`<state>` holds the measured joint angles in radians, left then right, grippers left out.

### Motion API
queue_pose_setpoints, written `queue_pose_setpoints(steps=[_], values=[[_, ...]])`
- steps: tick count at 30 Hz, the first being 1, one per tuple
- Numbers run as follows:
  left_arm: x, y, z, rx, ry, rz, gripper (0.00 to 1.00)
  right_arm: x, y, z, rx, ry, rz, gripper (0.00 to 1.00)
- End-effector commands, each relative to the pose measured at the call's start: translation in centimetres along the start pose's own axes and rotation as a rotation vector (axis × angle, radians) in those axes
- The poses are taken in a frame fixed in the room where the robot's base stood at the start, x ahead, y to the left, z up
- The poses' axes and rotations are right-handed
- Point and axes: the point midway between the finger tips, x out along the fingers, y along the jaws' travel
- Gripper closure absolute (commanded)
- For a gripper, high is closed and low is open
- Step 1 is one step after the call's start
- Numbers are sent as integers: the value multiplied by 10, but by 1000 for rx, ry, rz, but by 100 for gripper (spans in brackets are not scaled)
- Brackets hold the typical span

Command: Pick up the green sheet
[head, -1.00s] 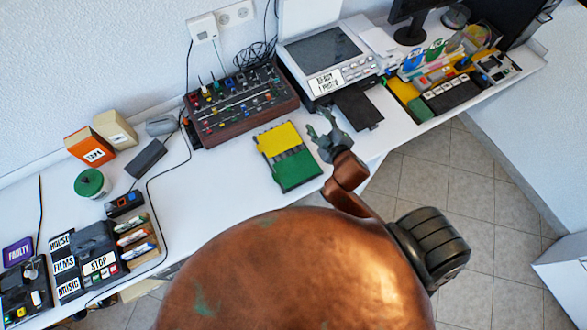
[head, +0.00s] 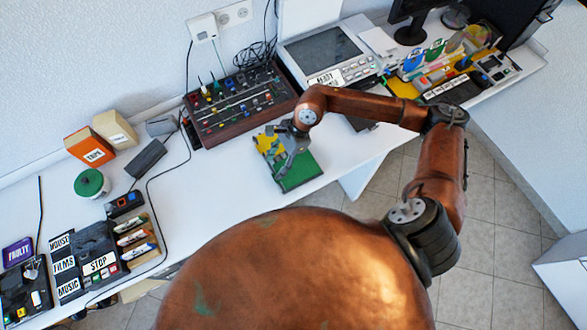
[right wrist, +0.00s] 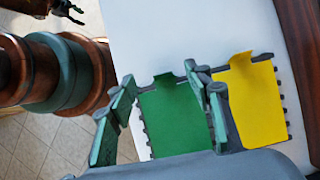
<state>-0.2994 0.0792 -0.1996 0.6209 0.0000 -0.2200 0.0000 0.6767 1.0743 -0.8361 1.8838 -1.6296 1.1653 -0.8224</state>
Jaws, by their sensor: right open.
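The green sheet (head: 301,172) lies in the near half of a dark holder on the white desk, and my right gripper partly covers it. In the right wrist view the green sheet (right wrist: 176,122) is flat, with a small tab at its upper edge. A yellow sheet (right wrist: 252,100) lies beside it in the other half; it also shows in the head view (head: 268,143). My right gripper (head: 281,158) is open over the holder, its fingers on either side of the green sheet in the right wrist view. Whether they touch it is unclear. Part of my left gripper (right wrist: 70,9) shows at the upper left there.
A mixer board (head: 238,102) stands behind the holder, and a printer-like machine (head: 322,48) stands to its right. A green round tin (head: 91,184) and boxes stand at the left. The desk left of the holder is mostly clear, crossed by a black cable.

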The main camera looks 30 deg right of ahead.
Motion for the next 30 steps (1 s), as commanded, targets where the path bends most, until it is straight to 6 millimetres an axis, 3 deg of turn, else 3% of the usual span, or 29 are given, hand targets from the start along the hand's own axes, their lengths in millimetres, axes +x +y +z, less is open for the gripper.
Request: queue_pose_setpoints(steps=[1,5,14,22,30], values=[[0,0,0,0,0,0,60,-2,-2,-12,-14,41,2,54],[0,0,0,0,-1,0,60,4,-3,-24,-25,83,8,54],[0,-1,1,0,-1,-1,60,31,0,-26,-24,80,9,54],[1,-1,1,0,-2,-1,60,69,2,-28,-22,78,9,54],[1,-1,2,1,-2,-1,60,73,2,-29,-23,79,7,54]])
